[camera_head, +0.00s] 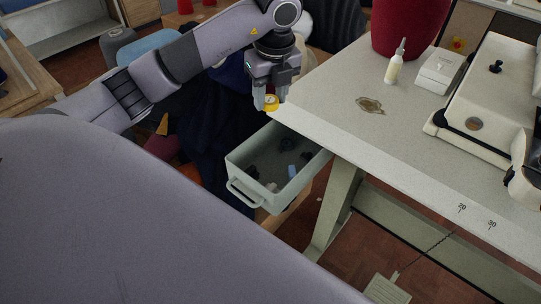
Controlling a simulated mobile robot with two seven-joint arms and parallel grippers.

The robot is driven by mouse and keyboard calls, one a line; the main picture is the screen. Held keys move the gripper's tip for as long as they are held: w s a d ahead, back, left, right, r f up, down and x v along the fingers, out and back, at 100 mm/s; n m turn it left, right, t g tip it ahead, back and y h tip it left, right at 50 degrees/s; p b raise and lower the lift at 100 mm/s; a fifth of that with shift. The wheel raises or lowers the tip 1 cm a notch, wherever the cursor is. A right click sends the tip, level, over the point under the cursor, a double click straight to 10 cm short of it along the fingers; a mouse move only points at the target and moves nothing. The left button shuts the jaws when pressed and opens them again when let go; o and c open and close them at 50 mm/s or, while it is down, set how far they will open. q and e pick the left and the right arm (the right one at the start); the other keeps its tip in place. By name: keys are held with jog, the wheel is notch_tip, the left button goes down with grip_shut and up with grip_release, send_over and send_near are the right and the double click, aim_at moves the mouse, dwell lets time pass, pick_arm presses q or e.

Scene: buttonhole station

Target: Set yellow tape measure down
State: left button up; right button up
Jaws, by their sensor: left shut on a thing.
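A small yellow tape measure (271,103) is held between the fingers of my left gripper (268,101). The gripper points down and is shut on it. It appears just above and beyond an open grey-green drawer (240,184), left of the white table's (330,115) edge. The tape measure's lower side shows below the fingertips; its height above the drawer is hard to tell. My right gripper is not in view.
The drawer holds several small dark and blue items. On the table are an oval metal piece (370,105), a white bottle (394,65), a white box (440,70), a red rounded object (408,25) and a sewing machine (485,90). The table's near left surface is clear.

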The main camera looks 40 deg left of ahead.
aim_at(269, 162)
pick_arm(q)
notch_tip(269, 162, down, 19)
jog(key=shift+r+b, duration=0.1)
jog(key=shift+b, duration=0.95)
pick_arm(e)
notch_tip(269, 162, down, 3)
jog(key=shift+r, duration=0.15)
pick_arm(q)
jog(key=shift+f, duration=0.25)
jog(key=o, duration=0.8)
jog(key=shift+o, duration=0.2)
jog(key=shift+r, duration=0.1)
jog(key=shift+r, duration=0.55)
notch_tip(269, 162, up, 11)
jog(key=d+p, duration=0.1)
jog(key=shift+s+d+p, duration=0.25)
jog(key=shift+s+p, duration=0.05)
jog(key=shift+s, duration=0.1)
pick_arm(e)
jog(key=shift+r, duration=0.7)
